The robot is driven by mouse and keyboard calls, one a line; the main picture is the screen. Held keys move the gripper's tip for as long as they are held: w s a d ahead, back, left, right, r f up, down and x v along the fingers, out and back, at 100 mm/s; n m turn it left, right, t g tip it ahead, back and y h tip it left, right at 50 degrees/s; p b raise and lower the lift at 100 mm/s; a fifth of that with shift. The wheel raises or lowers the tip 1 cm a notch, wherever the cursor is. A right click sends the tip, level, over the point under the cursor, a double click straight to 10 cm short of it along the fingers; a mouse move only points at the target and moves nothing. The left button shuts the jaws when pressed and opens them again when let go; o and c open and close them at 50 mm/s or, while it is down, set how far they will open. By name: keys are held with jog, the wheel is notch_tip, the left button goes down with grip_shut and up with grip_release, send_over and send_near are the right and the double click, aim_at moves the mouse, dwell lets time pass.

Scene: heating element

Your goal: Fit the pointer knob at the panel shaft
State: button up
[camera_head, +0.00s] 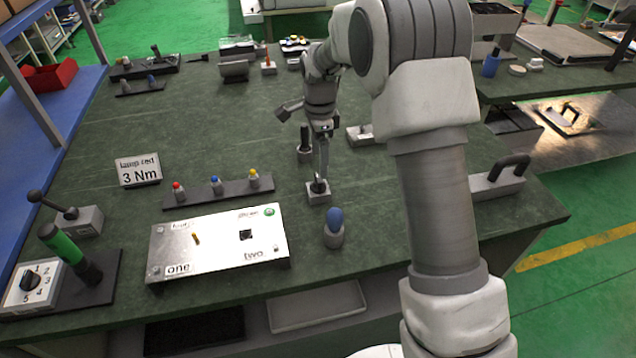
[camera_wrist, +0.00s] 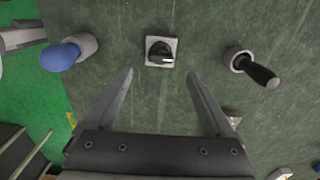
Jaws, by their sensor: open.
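The pointer knob (camera_wrist: 160,49) is black with a white mark and sits on a small square grey block (camera_wrist: 150,62). In the head view the knob (camera_head: 318,186) is right of the panel. My gripper (camera_wrist: 160,74) is open and empty, with its fingertips short of the knob in the wrist picture. In the head view my gripper (camera_head: 322,168) points down just above the knob. The silver panel (camera_head: 215,258) carries a thin brass shaft (camera_head: 196,239) above the label "one" and a black square fitting (camera_head: 246,235) above "two".
A blue-topped grey piece (camera_head: 334,228) stands between panel and arm. A black-handled piece (camera_head: 305,147) stands behind the knob. A rack with red, blue and yellow tops (camera_head: 218,193) lies behind the panel, near a "3 Nm" sign (camera_head: 139,171). A numbered dial box (camera_head: 33,287) is at left.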

aim_at(318, 178)
jog(key=shift+a+f, duration=0.15)
jog(key=shift+f, duration=2.95)
jog(key=shift+c, duration=0.3)
grip_shut()
jog(key=shift+r, duration=0.1)
